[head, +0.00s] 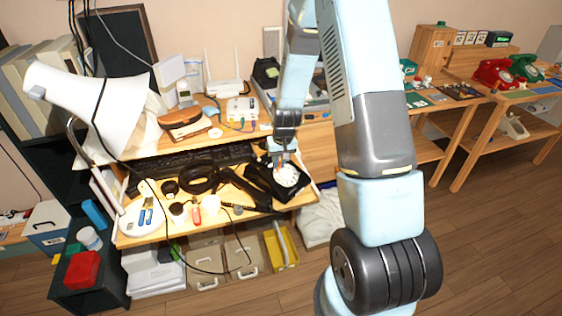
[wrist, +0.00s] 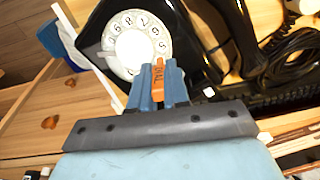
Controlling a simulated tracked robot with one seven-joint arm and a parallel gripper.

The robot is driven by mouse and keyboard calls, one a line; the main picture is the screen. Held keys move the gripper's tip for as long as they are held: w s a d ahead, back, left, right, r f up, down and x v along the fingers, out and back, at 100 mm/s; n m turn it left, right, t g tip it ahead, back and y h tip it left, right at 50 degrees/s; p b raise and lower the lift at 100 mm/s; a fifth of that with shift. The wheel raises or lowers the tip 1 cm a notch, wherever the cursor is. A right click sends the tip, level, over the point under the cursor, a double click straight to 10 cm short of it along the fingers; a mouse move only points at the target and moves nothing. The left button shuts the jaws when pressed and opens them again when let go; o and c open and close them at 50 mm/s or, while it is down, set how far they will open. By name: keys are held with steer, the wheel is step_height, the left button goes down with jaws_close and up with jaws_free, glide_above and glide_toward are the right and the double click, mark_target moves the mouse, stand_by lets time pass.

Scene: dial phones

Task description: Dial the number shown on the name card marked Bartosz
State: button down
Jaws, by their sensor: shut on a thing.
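The black dial phone (head: 262,184) stands at the right end of the desk, its white rotary dial (head: 288,176) facing up. In the wrist view the dial (wrist: 137,45) shows a ring of digits, and the black phone body (wrist: 190,42) lies beside it. My gripper (head: 280,154) is over the phone. In the wrist view my gripper's blue fingers (wrist: 158,84) are shut on an orange dialing stick (wrist: 158,78) with dark lettering that seems to read DIAL. Its tip is at or near the dial's lower right edge; contact cannot be told. I cannot make out a card marked Bartosz.
A white lamp (head: 95,105) leans over the desk's left side. A dark keyboard (head: 190,163) and a black handset (head: 200,180) lie left of the phone. A red phone (head: 492,73) and a green phone (head: 524,68) stand on the right table. Open wooden floor lies front right.

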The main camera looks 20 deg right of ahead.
steer(key=shift+w+d, duration=0.1)
stand_by(0.3)
steer(key=shift+w+d, duration=0.3)
steer(key=shift+w, duration=0.05)
steer(key=shift+d, duration=0.1)
steer(key=shift+w+d, duration=0.35)
steer(key=shift+d, duration=0.1)
steer(key=shift+d, duration=0.1)
stand_by(0.3)
